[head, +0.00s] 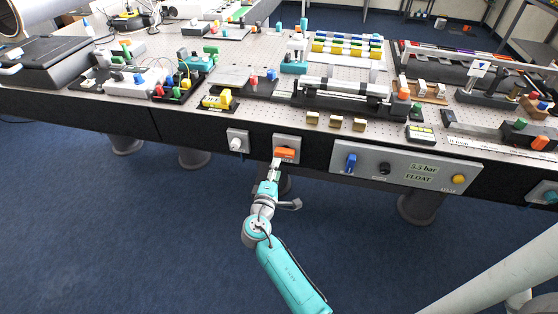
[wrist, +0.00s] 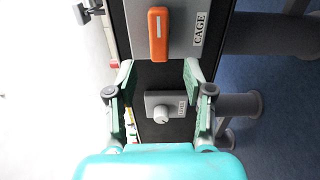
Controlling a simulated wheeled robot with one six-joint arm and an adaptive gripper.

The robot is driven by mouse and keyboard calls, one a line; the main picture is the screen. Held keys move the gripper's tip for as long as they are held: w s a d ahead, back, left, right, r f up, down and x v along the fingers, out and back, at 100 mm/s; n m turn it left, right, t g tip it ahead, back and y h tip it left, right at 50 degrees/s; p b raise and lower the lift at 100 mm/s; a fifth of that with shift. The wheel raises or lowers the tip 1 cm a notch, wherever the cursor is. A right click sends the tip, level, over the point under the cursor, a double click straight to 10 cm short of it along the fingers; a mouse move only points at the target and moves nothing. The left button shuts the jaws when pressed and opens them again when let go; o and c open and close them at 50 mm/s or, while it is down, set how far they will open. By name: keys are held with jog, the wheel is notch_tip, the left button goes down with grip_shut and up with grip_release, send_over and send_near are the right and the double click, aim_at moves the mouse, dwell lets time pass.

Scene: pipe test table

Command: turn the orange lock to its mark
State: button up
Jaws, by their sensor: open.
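The orange lock (head: 285,153) is a bar-shaped handle on a small grey plate (head: 292,142) on the table's front face. It lies roughly level in the head view. In the wrist view the orange lock (wrist: 158,46) runs up and down, with a short pale line on it and a CAGE label beside it. My gripper (head: 276,164) is just below and in front of the lock. In the wrist view my gripper (wrist: 158,72) is open and empty. Its fingertips appear below the lock, one to each side, apart from it. I cannot make out the target mark.
A plate with a pale round knob (head: 236,145) is left of the lock; the knob (wrist: 161,114) shows between my fingers. The tabletop above is crowded. The floor in front is clear.

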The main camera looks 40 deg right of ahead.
jog(key=v, duration=0.5)
dwell(0.5)
jog(key=s+a+f+t+y, duration=0.1)
jog(key=s+a+f+y, duration=0.25)
jog(key=s, duration=0.45)
jog(key=s+a+f+y, duration=0.3)
jog(key=s+f, duration=0.2)
jog(key=s, duration=0.2)
jog(key=s+a+f+t+y, duration=0.1)
jog(key=s+a+f+y, duration=0.25)
jog(key=s, duration=0.45)
jog(key=s+a+r+m+t+y, duration=0.1)
jog(key=s+r+m, duration=0.3)
jog(key=s+r, duration=0.4)
jog(key=s+a+r+m+y, duration=0.3)
jog(key=s+a+r, duration=0.1)
jog(key=s+r, duration=0.5)
jog(key=s, duration=0.2)
jog(key=shift+s+a+m+t, duration=0.3)
jog(key=shift+s+m+t, duration=0.1)
